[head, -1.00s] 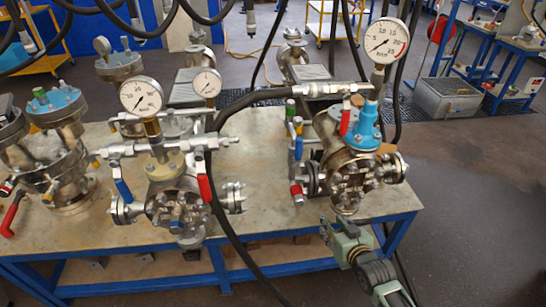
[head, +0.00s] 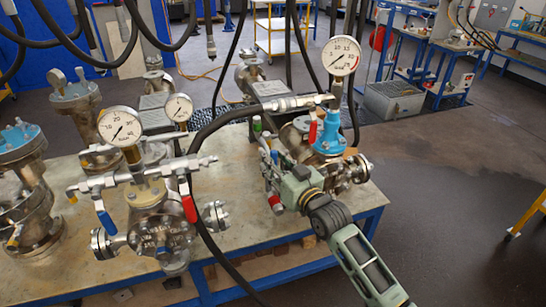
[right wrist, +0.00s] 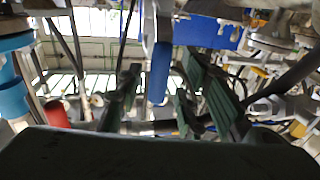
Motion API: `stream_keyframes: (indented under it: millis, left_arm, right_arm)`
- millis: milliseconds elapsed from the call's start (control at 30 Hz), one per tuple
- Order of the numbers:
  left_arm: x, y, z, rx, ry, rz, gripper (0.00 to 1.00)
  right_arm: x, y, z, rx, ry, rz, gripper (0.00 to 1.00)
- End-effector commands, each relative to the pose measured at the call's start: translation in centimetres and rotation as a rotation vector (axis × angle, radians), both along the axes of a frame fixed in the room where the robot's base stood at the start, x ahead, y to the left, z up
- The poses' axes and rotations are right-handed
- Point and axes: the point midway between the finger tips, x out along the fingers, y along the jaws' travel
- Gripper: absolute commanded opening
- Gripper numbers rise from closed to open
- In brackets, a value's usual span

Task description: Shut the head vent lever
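The flanged vessel with a blue cap (head: 327,138) stands at the right end of the bench. A red lever (head: 312,132) hangs at its top, under the gauge line. My right gripper (head: 272,170) is at this vessel's left side, by its side valves, and hides part of them. In the right wrist view a blue lever handle (right wrist: 160,72) hangs down between the two spread fingers of my right gripper (right wrist: 162,98), with gaps on both sides. Which lever is the head vent lever is not marked. My left gripper is out of view.
A second vessel (head: 158,222) with a gauge, blue lever (head: 104,219) and red lever (head: 188,205) stands left on the bench (head: 245,239). A black hose (head: 204,240) runs between the vessels. A red handle (right wrist: 55,113) shows left in the wrist view. Floor at right is open.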

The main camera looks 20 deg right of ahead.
Motion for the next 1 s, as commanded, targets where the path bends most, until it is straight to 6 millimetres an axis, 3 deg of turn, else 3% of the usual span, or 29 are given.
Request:
stream_keyframes:
  millis: [400,800,1000]
  left_arm:
    - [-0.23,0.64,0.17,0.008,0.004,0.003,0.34]
    - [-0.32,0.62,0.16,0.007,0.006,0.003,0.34]
    - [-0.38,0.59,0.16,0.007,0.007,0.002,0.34]
  right_arm:
    - [0.89,0.23,-0.09,-0.001,0.002,0.000,0.35]
    - [0.87,0.20,-0.08,0.000,0.002,0.000,0.01]
    - [0.87,0.19,-0.09,0.000,0.002,0.000,0.00]
